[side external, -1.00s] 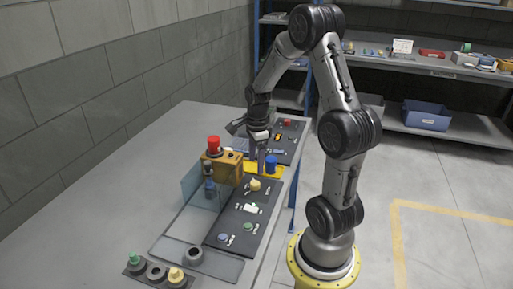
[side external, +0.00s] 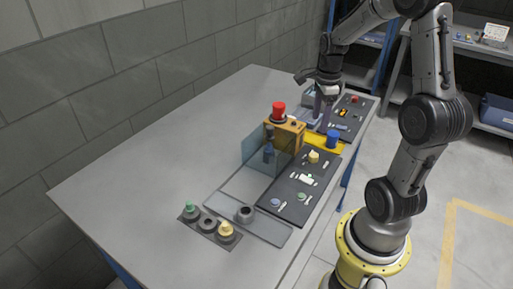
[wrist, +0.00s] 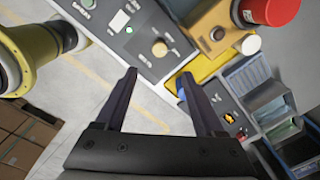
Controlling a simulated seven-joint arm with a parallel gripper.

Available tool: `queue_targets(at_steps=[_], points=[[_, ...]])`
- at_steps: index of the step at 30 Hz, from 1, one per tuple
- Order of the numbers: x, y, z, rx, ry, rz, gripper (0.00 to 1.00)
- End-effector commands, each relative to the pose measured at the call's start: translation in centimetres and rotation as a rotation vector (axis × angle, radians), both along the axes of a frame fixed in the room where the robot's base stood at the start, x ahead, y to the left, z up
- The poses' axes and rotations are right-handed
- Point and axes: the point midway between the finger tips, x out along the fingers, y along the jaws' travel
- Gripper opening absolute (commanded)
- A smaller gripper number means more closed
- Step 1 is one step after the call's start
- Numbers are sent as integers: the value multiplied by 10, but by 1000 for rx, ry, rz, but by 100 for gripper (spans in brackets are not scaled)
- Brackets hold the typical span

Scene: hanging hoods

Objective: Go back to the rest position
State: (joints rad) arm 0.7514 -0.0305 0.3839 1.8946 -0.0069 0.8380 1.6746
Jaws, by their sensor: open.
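My gripper (side external: 319,121) is open and empty. In the side external view it hangs fingers down above the far part of the bench, close behind an orange-yellow box with a red button (side external: 279,110) and a blue cylinder (side external: 333,139). In the wrist view my gripper (wrist: 158,76) shows two dark fingers spread apart with nothing between them. The red button (wrist: 270,10) shows at the top right there. A dark control panel (wrist: 150,40) with a beige knob (wrist: 160,49) lies beyond the fingers. No mark of a rest position shows.
The grey bench (side external: 140,170) has much bare surface at the left. A clear panel (side external: 252,147) stands beside the orange box. A strip of buttons (side external: 208,226) lies at the near end. A block wall runs behind the bench, and shelves (side external: 465,45) stand at the back right.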

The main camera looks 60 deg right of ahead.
Motion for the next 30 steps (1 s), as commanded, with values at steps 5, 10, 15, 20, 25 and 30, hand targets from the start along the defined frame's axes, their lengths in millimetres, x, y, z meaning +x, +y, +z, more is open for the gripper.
queue_targets(at_steps=[5,10,15,20,25,30], points=[[30,45,46,-77,-99,160,71],[25,132,101,-179,-224,576,71],[-14,196,126,-308,-296,1136,71],[-50,226,127,-436,-312,1598,71],[-77,235,115,-547,-262,1993,71],[-85,234,103,-585,-184,2241,71]])
